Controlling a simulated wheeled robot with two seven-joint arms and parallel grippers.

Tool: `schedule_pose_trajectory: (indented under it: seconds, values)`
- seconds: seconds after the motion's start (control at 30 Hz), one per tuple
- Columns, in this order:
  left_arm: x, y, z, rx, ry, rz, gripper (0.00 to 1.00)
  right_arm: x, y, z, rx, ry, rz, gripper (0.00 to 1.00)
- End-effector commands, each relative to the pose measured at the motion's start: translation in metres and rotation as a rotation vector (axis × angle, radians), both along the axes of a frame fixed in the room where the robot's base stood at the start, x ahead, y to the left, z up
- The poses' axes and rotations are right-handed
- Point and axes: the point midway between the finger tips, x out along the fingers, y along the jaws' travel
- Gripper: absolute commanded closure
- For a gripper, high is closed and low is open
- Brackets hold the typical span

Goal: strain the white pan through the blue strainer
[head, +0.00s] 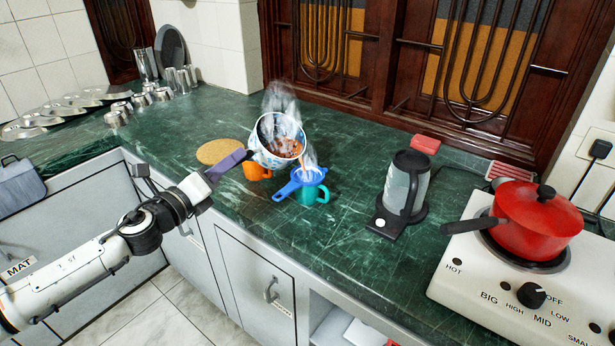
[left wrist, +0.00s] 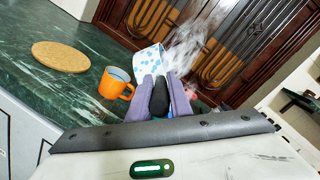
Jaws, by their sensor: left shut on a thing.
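The white pan (head: 279,141), with blue spots outside and reddish-brown contents, is tilted to the right in the head view and gives off steam. My left gripper (head: 236,158) is shut on its dark handle; in the left wrist view the purple fingers (left wrist: 163,98) close on the handle, and the pan (left wrist: 150,60) shows beyond them. The blue strainer (head: 299,181) sits on top of a teal mug (head: 312,194), just below and right of the pan, with steam above it. My right gripper is not in view.
A round cork mat (head: 217,151) lies left of the orange mug (left wrist: 115,83). A kettle (head: 405,185) stands right of the strainer. A red pot (head: 533,220) sits on the stove at far right. Metal cups and plates line the left back. The front-middle counter is clear.

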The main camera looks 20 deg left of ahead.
Motion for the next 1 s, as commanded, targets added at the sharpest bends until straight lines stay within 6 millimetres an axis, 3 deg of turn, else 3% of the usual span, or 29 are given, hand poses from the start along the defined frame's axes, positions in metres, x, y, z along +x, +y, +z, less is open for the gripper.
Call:
schedule_pose_trajectory:
  seconds: [1.0]
  values:
    - [-0.0008, -0.0036, 0.0059, 0.038, -0.021, 0.001, 1.00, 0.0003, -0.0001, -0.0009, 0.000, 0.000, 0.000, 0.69]
